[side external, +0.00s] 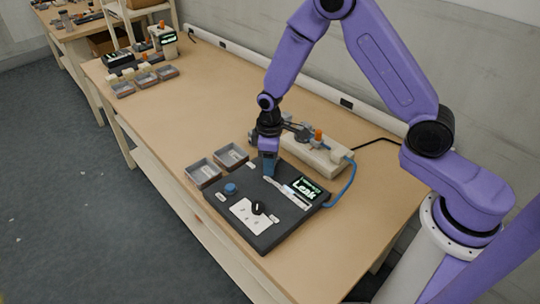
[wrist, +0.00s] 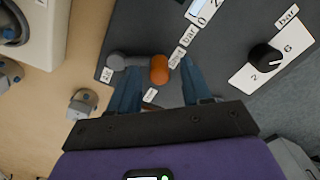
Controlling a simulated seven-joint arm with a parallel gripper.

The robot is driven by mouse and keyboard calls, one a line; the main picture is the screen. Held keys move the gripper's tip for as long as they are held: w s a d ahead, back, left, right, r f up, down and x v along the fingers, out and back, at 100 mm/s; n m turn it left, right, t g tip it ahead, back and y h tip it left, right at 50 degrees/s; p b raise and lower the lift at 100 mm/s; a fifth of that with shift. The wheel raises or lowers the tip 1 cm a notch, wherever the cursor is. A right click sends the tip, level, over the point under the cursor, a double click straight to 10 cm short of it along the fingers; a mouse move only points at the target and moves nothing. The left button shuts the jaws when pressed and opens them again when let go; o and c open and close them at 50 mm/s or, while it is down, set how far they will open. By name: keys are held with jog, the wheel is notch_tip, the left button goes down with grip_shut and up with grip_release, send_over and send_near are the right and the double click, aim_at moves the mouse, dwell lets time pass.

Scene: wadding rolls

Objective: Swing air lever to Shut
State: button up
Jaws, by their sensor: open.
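The air lever (wrist: 134,62) shows in the wrist view as a grey arm with an orange knob (wrist: 160,69) at its right end. It lies on the dark panel (wrist: 228,80). Small white labels sit around it, too small to read surely; one lies right by the knob and one below it. My gripper (side external: 269,172) is open, pointing down at the panel's back edge. In the wrist view its blue fingers stand either side of the orange knob, apart from each other; contact cannot be told. In the side view the gripper hides the lever.
The panel carries a lit screen reading "Leak" (side external: 307,190), a black dial (side external: 258,208) on a white plate and a blue button (side external: 231,189). Two grey trays (side external: 203,173) stand left of it. A pale fixture (side external: 318,154) with a blue hose stands close behind my gripper.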

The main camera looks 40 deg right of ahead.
notch_tip(320, 180, up, 18)
jog(key=shift+f, duration=0.25)
dwell(0.3)
jog(key=shift+s, duration=0.1)
jog(key=s+d+n, duration=0.2)
jog(key=s, duration=1.2)
jog(key=s+d+r+n, duration=0.1)
jog(key=s+d+n, duration=0.1)
jog(key=s, duration=1.3)
jog(key=shift+s+r+n, duration=0.15)
jog(key=shift+n, duration=0.15)
